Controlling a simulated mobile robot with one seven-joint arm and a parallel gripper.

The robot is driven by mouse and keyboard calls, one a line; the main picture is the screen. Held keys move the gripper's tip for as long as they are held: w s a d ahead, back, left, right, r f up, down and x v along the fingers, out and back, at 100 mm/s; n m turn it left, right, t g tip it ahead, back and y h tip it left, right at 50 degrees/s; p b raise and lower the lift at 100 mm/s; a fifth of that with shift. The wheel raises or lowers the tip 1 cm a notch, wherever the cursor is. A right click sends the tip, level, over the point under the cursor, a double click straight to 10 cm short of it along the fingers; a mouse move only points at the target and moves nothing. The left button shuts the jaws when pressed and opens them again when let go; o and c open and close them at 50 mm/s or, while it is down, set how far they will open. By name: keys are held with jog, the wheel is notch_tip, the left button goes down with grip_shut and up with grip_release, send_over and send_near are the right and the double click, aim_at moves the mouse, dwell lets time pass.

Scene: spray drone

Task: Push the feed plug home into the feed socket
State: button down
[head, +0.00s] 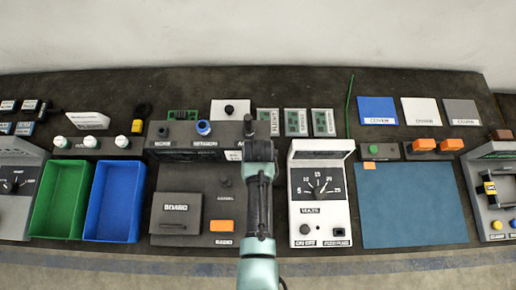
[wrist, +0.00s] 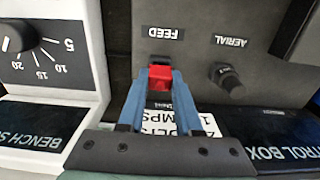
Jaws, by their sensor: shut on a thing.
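In the wrist view, my gripper (wrist: 160,82) has its two blue fingers closed around a red feed plug (wrist: 160,76). The plug is at the grey face of the control box (wrist: 210,65), just below the upside-down FEED label (wrist: 163,33). The feed socket is hidden behind the plug and fingers, so I cannot tell how deep the plug sits. In the head view, my arm covers the gripper and plug beside the control box (head: 166,190).
A dark AERIAL knob (wrist: 230,82) stands close to the right of the plug in the wrist view. A blue mat (head: 415,215) lies farther right. Green (head: 60,200) and blue (head: 113,200) trays stand left.

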jog(key=shift+f+b, duration=0.75)
jog(key=shift+f, duration=0.25)
jog(key=c, duration=0.5)
grip_release()
notch_tip(320, 180, up, 13)
jog(key=shift+r+b, duration=0.1)
jog(key=shift+b, duration=0.5)
